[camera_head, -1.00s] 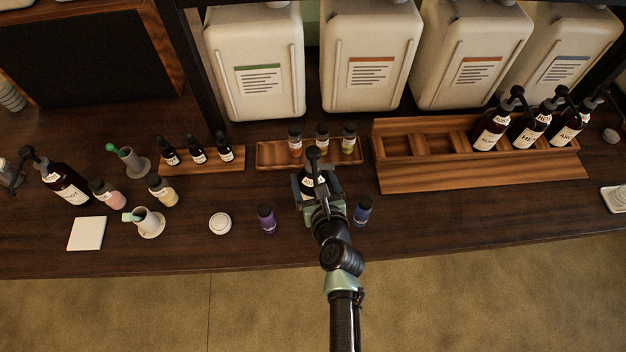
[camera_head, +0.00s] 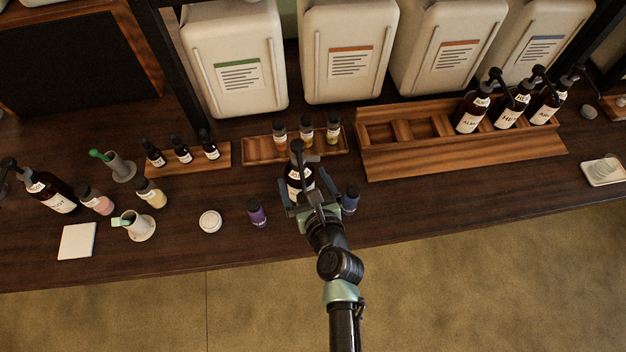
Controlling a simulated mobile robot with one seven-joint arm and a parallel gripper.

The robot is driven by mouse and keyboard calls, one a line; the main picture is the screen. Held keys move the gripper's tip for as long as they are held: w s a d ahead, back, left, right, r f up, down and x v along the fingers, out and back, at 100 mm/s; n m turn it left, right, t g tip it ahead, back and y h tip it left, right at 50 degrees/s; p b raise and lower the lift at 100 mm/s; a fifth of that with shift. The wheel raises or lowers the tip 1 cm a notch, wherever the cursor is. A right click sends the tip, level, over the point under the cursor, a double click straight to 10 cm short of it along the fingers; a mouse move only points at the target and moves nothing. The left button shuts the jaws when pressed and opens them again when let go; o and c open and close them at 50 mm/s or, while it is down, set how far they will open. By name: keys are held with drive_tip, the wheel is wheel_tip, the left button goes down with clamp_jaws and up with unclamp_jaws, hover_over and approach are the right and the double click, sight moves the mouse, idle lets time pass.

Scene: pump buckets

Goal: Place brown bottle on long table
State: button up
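The brown bottle (camera_head: 297,172) has a black pump and a pale label. It stands upright on the long dark wooden table (camera_head: 190,228), in front of the small rack with three little bottles. My gripper (camera_head: 309,191) is at the near side of the bottle, with its fingers spread apart and open. The gripper hides the lower part of the bottle, so I cannot tell whether a finger still touches it.
A purple bottle (camera_head: 257,213) stands left of my gripper and a blue bottle (camera_head: 350,199) close to its right. A wooden rack (camera_head: 465,158) with brown pump bottles is at right. A round white disc (camera_head: 210,221) lies at left. White canisters (camera_head: 348,50) line the back.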

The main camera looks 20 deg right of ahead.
drive_tip(key=d+v, duration=0.1)
drive_tip(key=v, duration=0.7)
drive_tip(key=shift+a, duration=0.5)
drive_tip(key=w+a+r+n+t, duration=0.15)
drive_tip(key=w+r+n, duration=0.35)
drive_tip(key=r, duration=0.6)
drive_tip(key=w+a+r+n+t+y, duration=0.1)
drive_tip(key=w+r+n+t, duration=0.15)
drive_tip(key=r+n, duration=0.65)
drive_tip(key=w+a+r+n+t, duration=0.2)
drive_tip(key=w+r+n, duration=0.3)
drive_tip(key=r, duration=0.7)
drive_tip(key=s+a+r+n+t, duration=0.2)
drive_tip(key=s+r+n, duration=0.2)
drive_tip(key=r, duration=0.7)
drive_tip(key=s+a+r+n+t, duration=0.3)
drive_tip(key=r+n, duration=0.5)
drive_tip(key=r, duration=0.3)
drive_tip(key=s+a+r+n+t, duration=0.3)
drive_tip(key=s+r+n, duration=0.2)
drive_tip(key=r, duration=0.5)
drive_tip(key=shift+s+a+r+n+y, duration=0.15)
drive_tip(key=shift+s+r+n+y, duration=0.2)
drive_tip(key=shift+n, duration=0.35)
drive_tip(key=shift+w, duration=0.15)
